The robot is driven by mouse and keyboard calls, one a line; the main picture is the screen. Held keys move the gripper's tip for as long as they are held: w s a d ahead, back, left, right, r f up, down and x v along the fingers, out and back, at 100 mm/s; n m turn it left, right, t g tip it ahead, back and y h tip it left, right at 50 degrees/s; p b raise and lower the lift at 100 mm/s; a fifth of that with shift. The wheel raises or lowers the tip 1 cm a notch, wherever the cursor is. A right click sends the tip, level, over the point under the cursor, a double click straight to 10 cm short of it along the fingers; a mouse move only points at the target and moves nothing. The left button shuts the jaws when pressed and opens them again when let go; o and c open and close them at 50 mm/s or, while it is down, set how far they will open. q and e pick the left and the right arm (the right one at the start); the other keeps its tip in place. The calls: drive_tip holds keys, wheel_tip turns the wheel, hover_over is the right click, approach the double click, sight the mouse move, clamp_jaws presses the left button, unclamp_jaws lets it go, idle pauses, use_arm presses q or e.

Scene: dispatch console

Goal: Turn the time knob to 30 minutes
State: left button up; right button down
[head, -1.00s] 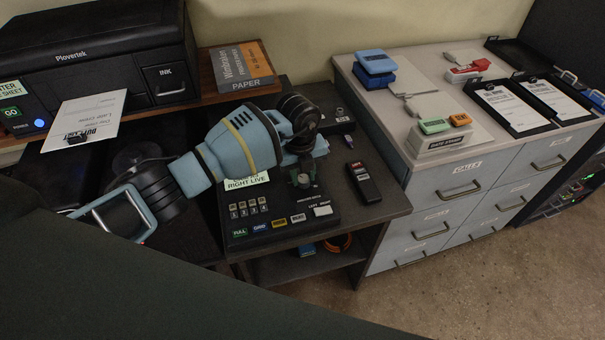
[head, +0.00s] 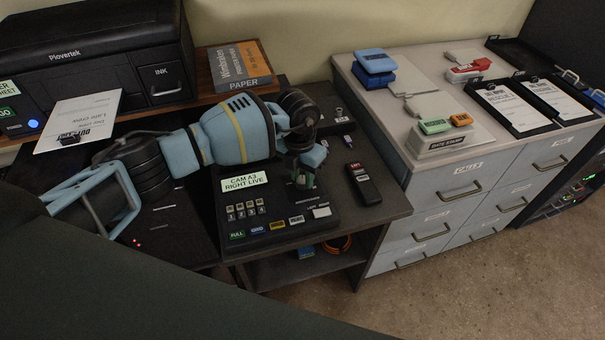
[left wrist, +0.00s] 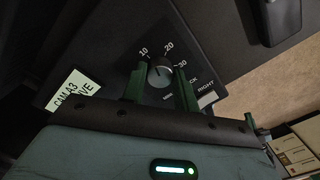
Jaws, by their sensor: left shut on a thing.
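The time knob (left wrist: 160,74) is a round grey dial on the dark console, with 10, 20 and 30 printed around it. In the left wrist view its pale mark seems to point up between 10 and 20, though it is small. My left gripper (left wrist: 161,90) has its green fingers on either side of the knob and is shut on it. In the head view the left gripper (head: 302,180) reaches down to the console (head: 275,222) from above, and my wrist mostly hides the knob. My right gripper is not in view.
A black handheld device (head: 363,184) lies just right of the console. A printer (head: 90,55) and a paper box (head: 240,67) stand behind. A grey drawer cabinet (head: 475,175) stands to the right.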

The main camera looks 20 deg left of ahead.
use_arm(q)
drive_tip(key=m+b, duration=0.1)
drive_tip(key=m, duration=0.4)
drive_tip(key=shift+f+m, duration=0.1)
drive_tip(key=shift+m, duration=0.2)
drive_tip(key=m+b, duration=0.1)
drive_tip(key=m, duration=0.3)
drive_tip(key=m+b, duration=0.2)
drive_tip(key=m, duration=0.3)
drive_tip(key=shift+d+m+y, duration=0.1)
drive_tip(key=shift+m+y, duration=0.2)
drive_tip(key=shift+m, duration=0.1)
drive_tip(key=shift+m+b, duration=0.8)
drive_tip(key=shift+m, duration=1.5)
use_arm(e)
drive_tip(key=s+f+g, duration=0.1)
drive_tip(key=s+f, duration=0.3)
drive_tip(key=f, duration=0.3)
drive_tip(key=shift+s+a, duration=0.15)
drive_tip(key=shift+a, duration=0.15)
use_arm(q)
drive_tip(key=o, duration=1)
drive_tip(key=shift+c, duration=0.2)
